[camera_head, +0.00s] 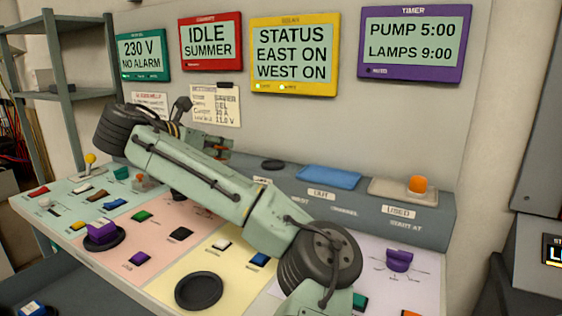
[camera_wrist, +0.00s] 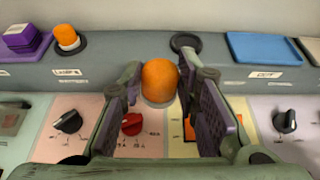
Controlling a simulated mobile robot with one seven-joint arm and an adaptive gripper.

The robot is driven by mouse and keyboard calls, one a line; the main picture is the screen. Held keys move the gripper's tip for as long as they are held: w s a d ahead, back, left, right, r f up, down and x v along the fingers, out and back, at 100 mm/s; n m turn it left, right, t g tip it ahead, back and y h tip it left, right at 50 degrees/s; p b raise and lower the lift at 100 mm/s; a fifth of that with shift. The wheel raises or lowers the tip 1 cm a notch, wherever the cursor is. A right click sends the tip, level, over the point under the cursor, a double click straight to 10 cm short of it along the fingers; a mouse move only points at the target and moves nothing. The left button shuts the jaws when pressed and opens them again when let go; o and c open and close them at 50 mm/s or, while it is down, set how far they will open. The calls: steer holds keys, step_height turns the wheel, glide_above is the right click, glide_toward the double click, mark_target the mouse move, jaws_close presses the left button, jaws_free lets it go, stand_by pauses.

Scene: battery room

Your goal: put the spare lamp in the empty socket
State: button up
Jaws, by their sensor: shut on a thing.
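My gripper (camera_wrist: 160,72) is shut on an orange domed lamp (camera_wrist: 159,82) with a pale base, held upright between its two pads above the sloping panel in the wrist view. A round black ring (camera_wrist: 185,42) lies on the grey ledge just behind and right of the lamp, and nothing stands in it. It also shows in the head view (camera_head: 273,165). I cannot tell for sure that it is the empty socket. In the head view my arm hides the held lamp.
A second orange lamp (camera_wrist: 67,38) and a purple block (camera_wrist: 24,43) stand on the ledge at left. A blue tray (camera_head: 329,177) is empty. The tray marked USED (camera_head: 380,188) holds another orange lamp (camera_head: 417,187). Knobs, including a red one (camera_wrist: 131,124), rise from the panel.

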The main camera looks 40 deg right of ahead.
steer(key=d+p, duration=0.1)
steer(key=d, duration=0.4)
steer(key=d+f+p, duration=0.1)
steer(key=d+p, duration=0.1)
steer(key=d, duration=0.3)
steer(key=d+p, duration=0.1)
steer(key=d, duration=0.4)
steer(key=shift+w+d+f, duration=0.15)
steer(key=shift+w+d, duration=0.05)
steer(key=shift+w, duration=0.2)
steer(key=f+p, duration=0.1)
steer(key=d+f+p, duration=0.1)
steer(key=f, duration=0.1)
steer(key=shift+f, duration=0.45)
steer(key=o, duration=1.1)
steer(key=shift+o, duration=0.2)
steer(key=shift+r, duration=0.1)
steer(key=b+v, duration=0.3)
steer(key=v, duration=0.9)
steer(key=shift+r, duration=0.1)
